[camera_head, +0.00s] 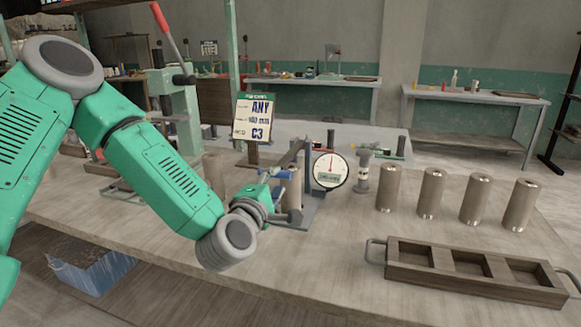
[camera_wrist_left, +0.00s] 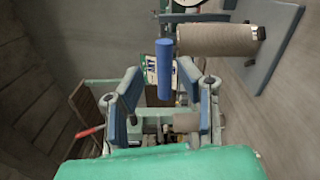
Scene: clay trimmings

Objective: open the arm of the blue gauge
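The blue gauge (camera_head: 309,190) stands on the table, with a round white dial (camera_head: 330,171) on its right side and a raised dark bar slanting at its top. A metal cylinder (camera_head: 293,190) stands in it; this cylinder also shows in the left wrist view (camera_wrist_left: 217,40). A blue handle (camera_wrist_left: 164,70) projects between the fingers of my left gripper (camera_wrist_left: 160,78), which is open with gaps on both sides of the handle. In the head view my left gripper (camera_head: 272,181) is at the gauge's left side, its fingertips partly hidden. My right gripper is not in view.
Several metal cylinders (camera_head: 432,193) stand in a row to the right. A wooden tray (camera_head: 410,274) with square pockets lies at the front right. A card sign (camera_head: 252,118) and a green press with a red lever (camera_head: 166,30) stand behind my left arm.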

